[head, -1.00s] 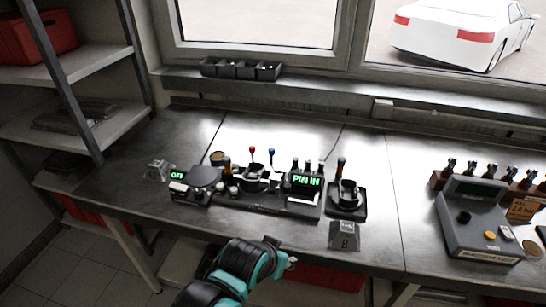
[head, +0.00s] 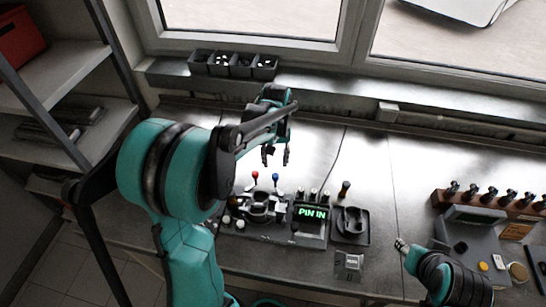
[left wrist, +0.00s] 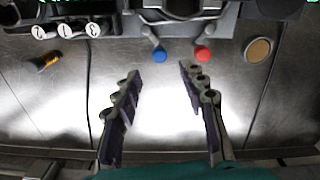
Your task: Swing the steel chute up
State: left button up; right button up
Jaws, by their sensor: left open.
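The bench fixture (head: 268,232) stands below centre in the head view, with a red-knobbed lever (head: 255,175), a blue-knobbed lever (head: 276,178) and a display (head: 310,214) reading PIN IN. I cannot tell the steel chute surely; a grey metal piece (left wrist: 185,12) between the knobs at the top of the left wrist view may be it. My left gripper (head: 277,156) is open and empty, pointing down over the bench behind the levers. Its spread fingers (left wrist: 160,85) are short of the blue and red knobs. My right arm's end (head: 402,246) is at lower right, its jaws unclear.
A dark holder (head: 350,224) and a small clear block (head: 348,265) stand right of the fixture. A grey console (head: 470,240) and a rack of several dark-topped items (head: 490,205) are farther right. Small bins (head: 234,65) line the sill. The bench behind the fixture is mostly clear.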

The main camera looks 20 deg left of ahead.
aim_at(275, 175)
pick_arm(q)
jog(key=shift+s+d+f, duration=0.1)
jog(key=shift+f, duration=0.35)
notch_tip(275, 175, down, 7)
jog(key=shift+r+b, duration=0.15)
jog(key=shift+b, duration=0.65)
grip_shut()
